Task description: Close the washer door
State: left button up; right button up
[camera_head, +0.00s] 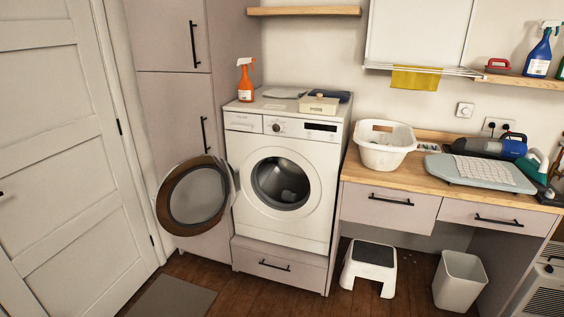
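The white washer (245,212) stands in the middle of the view on a low drawer base. Its round door (196,196) has a dark brown rim and glass centre. The door is swung wide open to the left, hinged at the left side of the round opening. The drum opening (282,184) is uncovered, and its inside is dark with something pale that I cannot make out. Neither of my grippers shows in this view.
A tall cabinet (165,100) stands behind the open door, and a white room door (68,150) is at far left. A dark mat (172,297) lies on the floor at front left. A step stool (371,268) and a bin (460,281) stand right of the washer.

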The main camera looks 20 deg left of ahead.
aim_at(160, 203)
jog(key=u, duration=0.55)
jog(key=i, duration=0.95)
jog(key=z, duration=0.15)
